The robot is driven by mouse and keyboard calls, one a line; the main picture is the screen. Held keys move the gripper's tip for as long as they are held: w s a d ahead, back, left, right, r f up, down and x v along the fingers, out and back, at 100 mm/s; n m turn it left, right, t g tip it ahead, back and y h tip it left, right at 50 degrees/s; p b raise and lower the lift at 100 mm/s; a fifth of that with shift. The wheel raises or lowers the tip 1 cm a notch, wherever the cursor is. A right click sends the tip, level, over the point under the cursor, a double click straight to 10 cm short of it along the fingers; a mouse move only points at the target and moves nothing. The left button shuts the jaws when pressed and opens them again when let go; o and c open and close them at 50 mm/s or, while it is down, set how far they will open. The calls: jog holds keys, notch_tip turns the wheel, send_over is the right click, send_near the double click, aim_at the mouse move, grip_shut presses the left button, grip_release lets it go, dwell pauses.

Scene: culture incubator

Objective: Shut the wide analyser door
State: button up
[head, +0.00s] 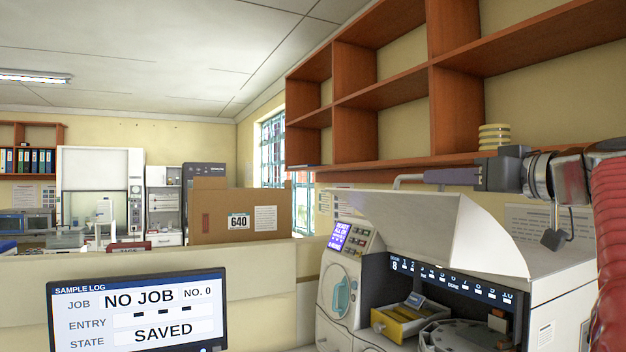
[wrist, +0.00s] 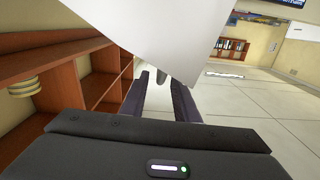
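The wide analyser door (head: 440,228) is a white curved hood, raised above the open front of the analyser (head: 545,300). A grey bar like a handle (head: 408,179) stands at its upper edge. My gripper (head: 428,177) is level with this bar, close to its right end. In the wrist view my gripper (wrist: 156,80) has its two dark fingers apart, with a gap between them. A small grey piece shows near the fingertips; I cannot tell whether they touch it. The white door panel (wrist: 170,30) fills the upper middle of that view.
Wooden shelves (head: 380,90) hang on the wall behind and above my gripper. Yellow stacked discs (head: 494,137) stand just above the arm. Inside the analyser are a yellow tray (head: 398,325) and a grey carousel (head: 465,337). A monitor (head: 140,313) stands at the lower left.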

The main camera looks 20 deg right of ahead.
aim_at(403, 179)
jog(key=shift+w+a, duration=0.1)
jog(key=shift+w, duration=3.05)
grip_shut()
